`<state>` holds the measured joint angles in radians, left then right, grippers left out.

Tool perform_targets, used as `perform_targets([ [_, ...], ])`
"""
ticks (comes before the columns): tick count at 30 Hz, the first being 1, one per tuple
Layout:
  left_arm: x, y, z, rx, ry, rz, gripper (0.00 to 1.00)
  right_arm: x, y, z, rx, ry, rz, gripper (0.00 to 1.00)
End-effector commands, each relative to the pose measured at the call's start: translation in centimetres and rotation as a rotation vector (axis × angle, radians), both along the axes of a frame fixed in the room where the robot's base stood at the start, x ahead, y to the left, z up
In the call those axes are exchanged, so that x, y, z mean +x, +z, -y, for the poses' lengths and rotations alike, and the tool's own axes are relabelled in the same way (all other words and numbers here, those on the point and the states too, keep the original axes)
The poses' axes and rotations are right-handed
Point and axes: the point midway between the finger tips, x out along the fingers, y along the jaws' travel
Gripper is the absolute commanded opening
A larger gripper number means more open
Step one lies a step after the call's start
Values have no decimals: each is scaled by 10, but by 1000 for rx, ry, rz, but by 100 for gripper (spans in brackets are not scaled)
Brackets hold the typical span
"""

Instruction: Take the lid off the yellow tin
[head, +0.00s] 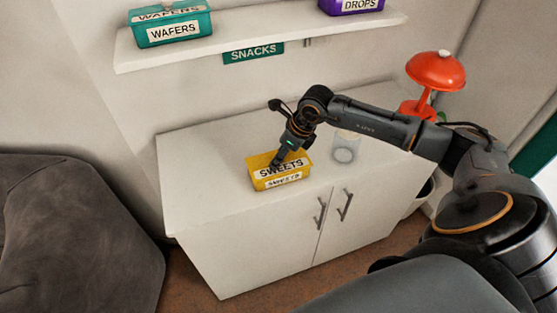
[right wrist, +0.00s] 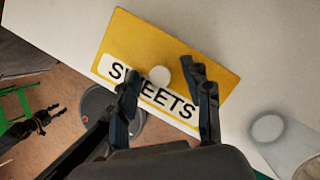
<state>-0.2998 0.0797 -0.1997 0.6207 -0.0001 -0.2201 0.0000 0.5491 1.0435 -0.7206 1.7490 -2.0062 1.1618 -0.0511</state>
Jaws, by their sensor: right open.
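The yellow tin (head: 262,187) stands on the white cabinet, with SWEETS labels on its lid and its front. Its yellow lid (head: 256,160) sits on it. In the right wrist view the lid (right wrist: 150,42) fills the upper middle, with a pale round knob (right wrist: 160,76) on top. My right gripper (head: 276,163) is over the lid from above. In the right wrist view its fingers (right wrist: 162,78) are open, one on each side of the knob, with gaps showing. I cannot tell the fingertips' exact height over the lid. My left gripper does not show in the head view.
A clear glass jar (head: 345,147) stands right of the tin, under my right forearm. A red lamp (head: 436,72) stands at the cabinet's back right. A shelf (head: 270,30) above holds a teal WAFERS tin (head: 171,27) and a purple DROPS tin (head: 350,5). The cabinet top (head: 205,160) left of the tin is clear.

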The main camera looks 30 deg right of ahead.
Motion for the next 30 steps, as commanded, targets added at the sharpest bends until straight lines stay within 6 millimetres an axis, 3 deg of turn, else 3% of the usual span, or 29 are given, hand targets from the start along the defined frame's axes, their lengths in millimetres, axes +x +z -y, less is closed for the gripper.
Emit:
perform_targets([
  [3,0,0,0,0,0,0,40,0,0,0,0,0,0,45],
  [10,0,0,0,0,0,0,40,0,0,0,0,0,0,0],
  [23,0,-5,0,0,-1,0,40,0,5,0,1,0,1,0],
  [30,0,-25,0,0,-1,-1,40,-3,35,-2,-2,3,5,0],
])
